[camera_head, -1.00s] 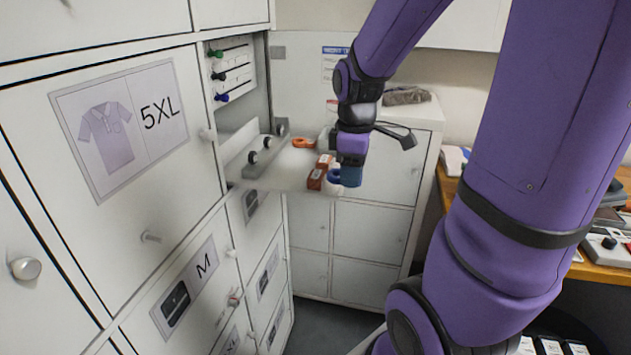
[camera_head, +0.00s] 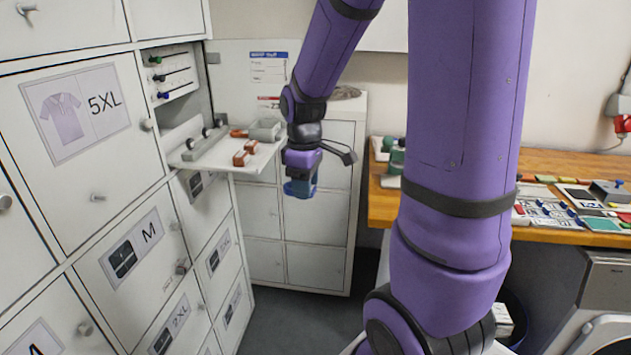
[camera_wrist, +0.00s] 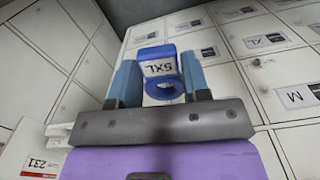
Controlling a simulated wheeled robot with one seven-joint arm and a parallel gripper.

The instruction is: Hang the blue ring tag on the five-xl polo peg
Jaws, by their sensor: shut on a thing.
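My gripper (camera_head: 301,188) is shut on the blue ring tag (camera_wrist: 161,66), held in the air to the right of the pull-out shelf. In the head view my fingers mostly hide the tag. The 5XL polo door (camera_head: 112,145), marked with a lilac polo picture, is at the left. Its bare metal peg (camera_head: 98,197) sticks out below the label, well apart from my gripper.
Green, black and blue-ended rods show inside. Other labelled doors, such as M (camera_head: 135,247), lie below. A wooden bench (camera_head: 560,165) stands right.

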